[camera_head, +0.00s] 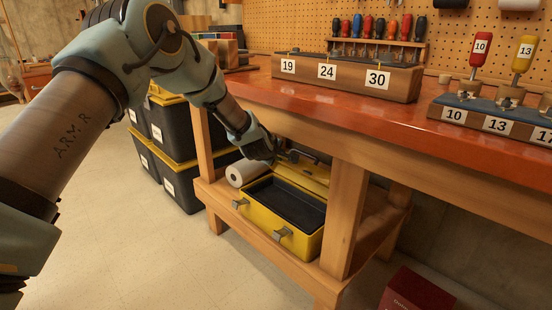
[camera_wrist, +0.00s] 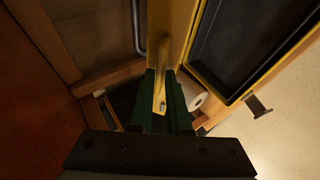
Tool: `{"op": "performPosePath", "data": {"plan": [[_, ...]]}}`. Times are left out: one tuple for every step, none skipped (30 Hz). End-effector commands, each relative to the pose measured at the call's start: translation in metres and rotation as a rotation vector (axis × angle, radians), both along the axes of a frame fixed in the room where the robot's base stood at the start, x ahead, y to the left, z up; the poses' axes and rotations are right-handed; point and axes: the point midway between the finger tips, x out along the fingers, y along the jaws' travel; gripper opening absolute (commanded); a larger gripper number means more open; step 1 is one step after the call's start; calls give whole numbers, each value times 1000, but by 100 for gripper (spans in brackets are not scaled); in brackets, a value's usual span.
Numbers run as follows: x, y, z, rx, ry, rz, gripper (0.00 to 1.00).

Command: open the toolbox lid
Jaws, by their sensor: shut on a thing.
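The yellow toolbox (camera_head: 258,220) sits on the bench's lower shelf, with its dark interior showing. Its yellow lid (camera_head: 312,178) is raised at the back, with a dark carry handle on it. Two grey latches show on the box front. My gripper (camera_head: 270,156) is at the lid's left end, partly hidden by my wrist. In the wrist view, my gripper (camera_wrist: 165,82) is shut on a narrow yellow edge of the lid (camera_wrist: 182,28). The open box (camera_wrist: 228,98) lies to the right there, its dark interior in view.
A white paper roll (camera_head: 242,172) lies left of the toolbox. The bench top (camera_head: 330,103) hangs close above it, and a wooden leg (camera_head: 346,215) stands at its right. Stacked black bins (camera_head: 178,185) stand left; a red box (camera_head: 415,292) is on the floor.

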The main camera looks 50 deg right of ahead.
Motion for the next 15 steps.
{"op": "performPosePath", "data": {"plan": [[1,-1,2,-2,-2,1,0],[1,-1,2,-2,-2,1,0],[1,-2,2,-2,-2,1,0],[1,-2,2,-2,-1,2,0],[1,-2,2,-2,-1,2,0],[1,-2,2,-2,-2,3,0],[1,-2,2,-2,-1,2,0],[1,-2,2,-2,-2,3,0],[1,-2,2,-2,-2,3,0],[1,-2,2,-2,-2,3,0],[1,-2,2,-2,-2,3,0],[1,-2,2,-2,-2,3,0],[1,-2,1,-2,-2,3,0],[1,-2,1,-2,-2,3,19],[1,-2,1,-2,-2,3,23]]}}
